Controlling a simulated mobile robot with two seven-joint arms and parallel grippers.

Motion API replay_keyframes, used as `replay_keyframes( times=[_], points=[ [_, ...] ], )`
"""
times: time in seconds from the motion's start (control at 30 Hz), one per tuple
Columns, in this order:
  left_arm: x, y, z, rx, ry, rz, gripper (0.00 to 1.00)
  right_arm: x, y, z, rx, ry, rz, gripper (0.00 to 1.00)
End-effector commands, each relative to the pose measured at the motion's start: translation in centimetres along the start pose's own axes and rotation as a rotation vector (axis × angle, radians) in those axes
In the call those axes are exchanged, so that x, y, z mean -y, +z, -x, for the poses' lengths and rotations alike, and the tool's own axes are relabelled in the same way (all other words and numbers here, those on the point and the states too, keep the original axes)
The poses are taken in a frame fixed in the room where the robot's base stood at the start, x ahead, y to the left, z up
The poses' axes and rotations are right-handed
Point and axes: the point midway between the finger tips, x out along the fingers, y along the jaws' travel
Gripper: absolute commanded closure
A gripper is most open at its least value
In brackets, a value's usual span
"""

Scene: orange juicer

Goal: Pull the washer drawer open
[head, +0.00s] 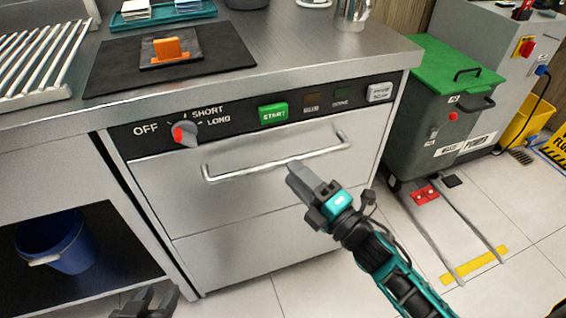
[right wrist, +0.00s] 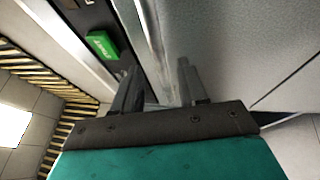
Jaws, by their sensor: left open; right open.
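The washer drawer (head: 270,185) is a flat steel front below the black control panel, and it looks shut. Its long silver bar handle (head: 240,170) runs across the upper part. My right gripper (head: 297,172) is at the handle, right of its middle, with its fingers open. In the right wrist view, the open fingers (right wrist: 158,85) stand on either side of a bright bar (right wrist: 150,35) that looks like the handle; I cannot tell whether they touch it. My left gripper (head: 145,303) is open and empty low at the bottom edge, away from the drawer.
The panel holds a red-marked knob (head: 185,133) and a green START button (head: 272,113). A blue bucket (head: 62,245) stands under the counter at left. A green-lidded bin (head: 440,110) stands at right. Tiled floor before the washer is mostly clear.

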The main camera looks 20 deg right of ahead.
Motion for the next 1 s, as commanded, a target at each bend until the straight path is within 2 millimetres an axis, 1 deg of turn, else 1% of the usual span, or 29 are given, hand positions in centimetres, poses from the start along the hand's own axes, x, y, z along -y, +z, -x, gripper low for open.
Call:
replay_keyframes(
  times=[0.03,0.1,0.2,0.3,0.43,0.7,1.0],
  points=[
    [0.0,0.1,-0.1,0.001,0.001,0.0,0.57,0.0,0.0,-1.1,-0.001,0.003,0.001,0.58],
    [-0.1,0.2,-0.1,0.002,0.002,0.0,0.57,0.0,0.0,-2.2,0.0,0.002,0.001,0.58],
    [-0.1,0.3,-0.2,0.003,0.003,0.0,0.57,0.0,0.0,-3.5,0.0,0.002,0.0,0.58],
    [-0.2,0.3,-0.2,0.005,0.004,0.0,0.57,0.1,0.0,-4.3,0.001,0.0,-0.001,0.58],
    [-0.2,0.3,-0.2,0.007,0.005,0.0,0.57,0.1,0.0,-4.8,0.001,-0.001,-0.002,0.58],
    [-0.2,0.1,-0.2,0.003,0.006,0.001,0.57,0.0,0.0,-4.8,0.001,-0.001,-0.002,0.59],
    [-0.3,0.0,-0.2,-0.002,0.005,0.004,0.57,0.0,0.0,-4.8,0.001,-0.001,-0.002,0.87]
  ],
)
